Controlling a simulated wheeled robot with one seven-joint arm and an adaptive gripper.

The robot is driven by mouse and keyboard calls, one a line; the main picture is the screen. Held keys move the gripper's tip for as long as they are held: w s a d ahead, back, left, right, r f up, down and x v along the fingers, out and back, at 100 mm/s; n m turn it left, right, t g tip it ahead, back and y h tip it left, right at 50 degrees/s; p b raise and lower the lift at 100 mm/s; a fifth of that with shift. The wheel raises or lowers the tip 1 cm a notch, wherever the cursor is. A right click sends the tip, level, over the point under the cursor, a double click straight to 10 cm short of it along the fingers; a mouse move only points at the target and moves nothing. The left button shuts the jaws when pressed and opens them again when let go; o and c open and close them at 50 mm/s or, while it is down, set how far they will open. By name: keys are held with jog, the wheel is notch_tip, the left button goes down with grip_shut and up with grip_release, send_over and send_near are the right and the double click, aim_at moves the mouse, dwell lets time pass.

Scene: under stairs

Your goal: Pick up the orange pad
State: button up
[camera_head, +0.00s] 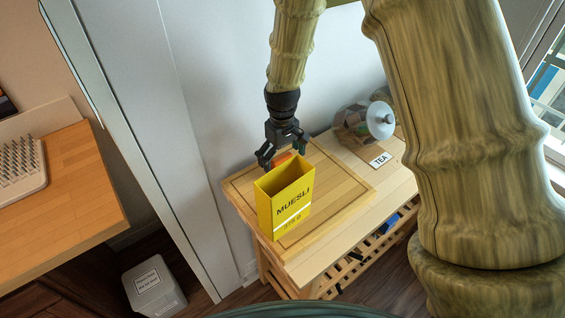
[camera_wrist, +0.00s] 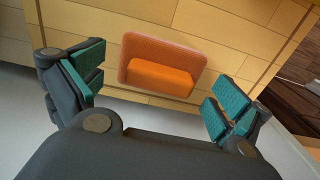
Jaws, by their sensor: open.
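The orange pad (camera_wrist: 162,64) lies on the wooden board, centred between my fingers and ahead of them in the wrist view. It is a rounded block with a raised front face. In the head view only a small part of the orange pad (camera_head: 283,159) shows, behind the yellow muesli box and below my gripper. My gripper (camera_head: 282,158) is open and points down over the board; in the wrist view the open fingers (camera_wrist: 152,95) stand on either side of the pad, with nothing between their tips that I can see held.
The open yellow muesli box (camera_head: 284,198) stands upright on the wooden board (camera_head: 330,205), just in front of my gripper. A wall is close behind the board.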

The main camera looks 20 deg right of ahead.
aim_at(282, 157)
jog(key=shift+f, duration=0.3)
jog(key=c, duration=1.4)
jog(key=shift+o, duration=0.2)
jog(key=shift+r, duration=0.1)
jog(key=shift+r+b, duration=0.3)
jog(key=shift+r, duration=0.2)
notch_tip(282, 157, up, 17)
jog(key=b, duration=0.4)
